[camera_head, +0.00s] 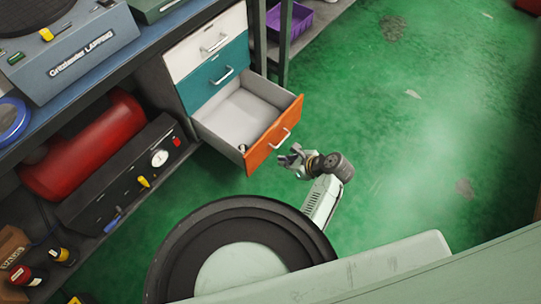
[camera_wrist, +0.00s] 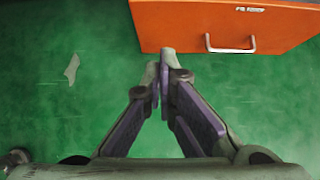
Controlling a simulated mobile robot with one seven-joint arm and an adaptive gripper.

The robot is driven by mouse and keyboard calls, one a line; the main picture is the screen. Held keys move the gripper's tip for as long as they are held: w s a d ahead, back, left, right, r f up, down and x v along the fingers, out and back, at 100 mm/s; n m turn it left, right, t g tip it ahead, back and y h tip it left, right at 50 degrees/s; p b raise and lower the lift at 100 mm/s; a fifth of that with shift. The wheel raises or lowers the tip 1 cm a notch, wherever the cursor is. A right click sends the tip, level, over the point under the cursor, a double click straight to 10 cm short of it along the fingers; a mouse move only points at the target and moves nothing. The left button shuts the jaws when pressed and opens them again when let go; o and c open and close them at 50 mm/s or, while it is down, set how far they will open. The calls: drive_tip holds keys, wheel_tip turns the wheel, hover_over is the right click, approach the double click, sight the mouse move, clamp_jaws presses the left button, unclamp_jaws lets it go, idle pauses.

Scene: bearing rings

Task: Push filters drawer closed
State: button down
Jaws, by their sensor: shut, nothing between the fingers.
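The open drawer with an orange front (camera_head: 274,137) is the lowest of three in a cabinet under the bench. It is pulled well out, and its grey inside (camera_head: 238,115) shows a small object near the front corner. Its orange front also shows at the top of the wrist view (camera_wrist: 225,25), with a white handle (camera_wrist: 230,46) and a small label too tiny to read. My gripper (camera_head: 290,158) is just in front of the drawer front. In the wrist view my gripper (camera_wrist: 160,62) has its fingertips together near the lower edge of the front, left of the handle; contact cannot be told.
Above it are a shut teal drawer (camera_head: 217,76) and a shut white drawer (camera_head: 207,43). A dark shelf post (camera_head: 285,45) and a purple bin (camera_head: 291,18) stand right of the cabinet. Green floor (camera_head: 400,130) is open to the right. A red tank (camera_head: 90,145) lies under the bench.

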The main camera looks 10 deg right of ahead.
approach(254, 154)
wheel_tip(254, 154, down, 3)
drive_tip(key=shift+w+a+f+p, duration=0.15)
drive_tip(key=shift+w+a+p, duration=0.15)
drive_tip(key=shift+w+a, duration=0.85)
drive_tip(key=w+a+b, duration=0.1)
drive_tip(key=w+a, duration=0.8)
drive_tip(key=w, duration=0.3)
drive_tip(key=w+a+b, duration=0.2)
drive_tip(key=w+a, duration=0.7)
drive_tip(key=w, duration=0.3)
drive_tip(key=shift+a, duration=0.2)
drive_tip(key=shift+r, duration=0.2)
